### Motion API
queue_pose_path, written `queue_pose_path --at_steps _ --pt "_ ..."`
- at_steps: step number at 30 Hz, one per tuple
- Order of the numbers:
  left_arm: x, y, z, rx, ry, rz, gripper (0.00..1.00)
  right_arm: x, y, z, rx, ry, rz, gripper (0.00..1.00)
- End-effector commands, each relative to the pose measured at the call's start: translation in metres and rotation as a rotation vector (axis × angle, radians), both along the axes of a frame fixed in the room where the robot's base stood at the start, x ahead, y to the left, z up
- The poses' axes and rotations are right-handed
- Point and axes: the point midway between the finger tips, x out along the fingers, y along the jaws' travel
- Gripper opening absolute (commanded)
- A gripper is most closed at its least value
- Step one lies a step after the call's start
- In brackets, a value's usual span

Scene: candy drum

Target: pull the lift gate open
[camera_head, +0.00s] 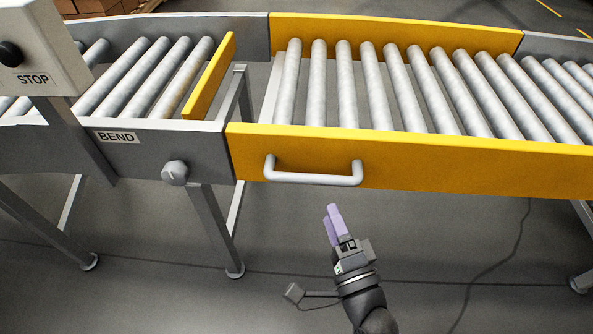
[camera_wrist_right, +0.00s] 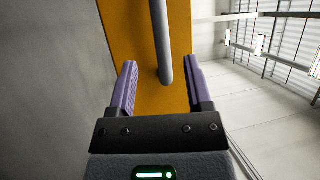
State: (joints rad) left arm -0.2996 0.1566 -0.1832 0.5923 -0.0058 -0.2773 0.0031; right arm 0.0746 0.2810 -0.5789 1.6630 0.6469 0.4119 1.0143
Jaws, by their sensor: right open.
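The lift gate (camera_head: 420,166) is a yellow-sided roller section at the centre and right of the head view. A grey bar handle (camera_head: 313,180) is fixed to its near side, close to its left end. My right gripper (camera_head: 333,209) is below the handle and apart from it in the head view. In the right wrist view, my right gripper (camera_wrist_right: 160,85) is open and empty. The handle (camera_wrist_right: 162,45) shows there as a grey bar between the lines of the two purple fingers, with the yellow gate side (camera_wrist_right: 135,60) behind it. My left gripper is not in view.
The fixed conveyor marked BEND (camera_head: 120,138) stands left of the gate, with a grey knob (camera_head: 175,173) on its side. A yellow plate (camera_head: 210,75) stands at its end, beside a gap. A STOP box (camera_head: 38,50) is at upper left. A cable (camera_head: 500,260) lies on the floor.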

Motion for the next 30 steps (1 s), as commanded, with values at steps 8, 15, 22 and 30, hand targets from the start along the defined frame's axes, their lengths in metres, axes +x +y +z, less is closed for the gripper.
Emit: queue_pose_path --at_steps 8,15,22,30 --pt "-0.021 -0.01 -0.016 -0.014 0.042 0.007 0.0 0.059 0.025 0.01 -0.004 0.0 -0.001 0.64" --pt "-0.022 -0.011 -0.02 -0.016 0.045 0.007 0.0 0.078 0.033 0.016 -0.008 0.002 -0.001 0.64" --pt "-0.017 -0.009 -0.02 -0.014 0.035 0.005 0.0 0.078 0.033 0.016 -0.011 0.002 -0.001 0.56" --pt "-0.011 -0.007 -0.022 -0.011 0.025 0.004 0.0 0.078 0.033 0.016 -0.011 0.002 -0.001 0.0"
